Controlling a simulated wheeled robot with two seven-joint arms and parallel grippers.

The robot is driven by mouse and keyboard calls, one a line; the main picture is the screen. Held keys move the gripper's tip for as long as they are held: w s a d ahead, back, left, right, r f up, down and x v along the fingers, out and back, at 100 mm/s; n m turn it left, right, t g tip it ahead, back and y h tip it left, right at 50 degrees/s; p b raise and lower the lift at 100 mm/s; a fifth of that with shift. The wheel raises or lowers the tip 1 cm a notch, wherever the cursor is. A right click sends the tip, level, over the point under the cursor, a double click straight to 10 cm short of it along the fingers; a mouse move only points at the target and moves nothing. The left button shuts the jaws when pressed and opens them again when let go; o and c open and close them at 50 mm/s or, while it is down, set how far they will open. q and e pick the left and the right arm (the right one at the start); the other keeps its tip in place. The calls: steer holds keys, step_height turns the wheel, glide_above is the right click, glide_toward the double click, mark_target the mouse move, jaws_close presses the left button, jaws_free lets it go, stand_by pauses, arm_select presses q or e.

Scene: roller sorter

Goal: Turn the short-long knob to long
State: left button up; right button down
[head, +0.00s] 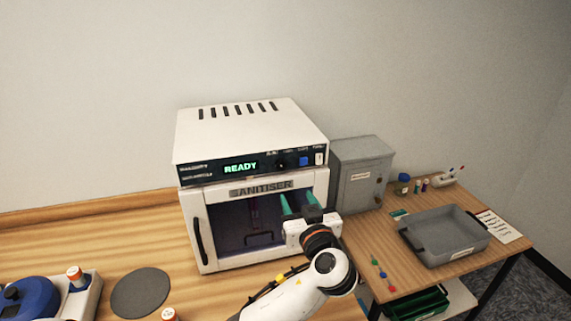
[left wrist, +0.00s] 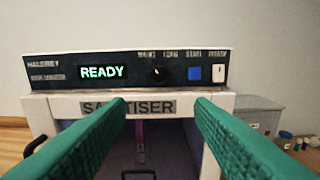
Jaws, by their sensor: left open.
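The white sanitiser (head: 250,133) stands on the wooden bench with a dark control panel across its front. A small black knob (head: 281,164) sits on the panel, right of the lit READY display (head: 241,168). The knob (left wrist: 157,72) also shows in the left wrist view, under small blurred labels; I cannot tell which way it points. My left gripper (head: 298,200) is open and empty, with green fingers directed at the sanitiser's front, below the knob. In the left wrist view its fingertips (left wrist: 160,107) are spread either side, below the knob. My right gripper is not in view.
A blue button (left wrist: 194,74) and white switch (left wrist: 218,74) sit close right of the knob. The sanitiser's door has a dark window and handle (head: 201,242). A grey box (head: 358,170) stands beside it on the right; a grey tray (head: 440,222) lies further right.

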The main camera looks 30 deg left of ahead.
mark_target(282, 168)
arm_select(q)
steer(key=shift+y, duration=0.3)
steer(key=p+x, duration=0.2)
steer(key=x, duration=0.1)
steer(key=r+p+x, duration=0.1)
steer(key=p+x, duration=0.1)
steer(key=x, duration=0.1)
steer(key=p+x, duration=0.2)
steer(key=x, duration=0.2)
steer(key=shift+r, duration=0.15)
steer(key=shift+w+a+p, duration=0.3)
steer(key=shift+w+a, duration=0.25)
steer(key=shift+f, duration=0.2)
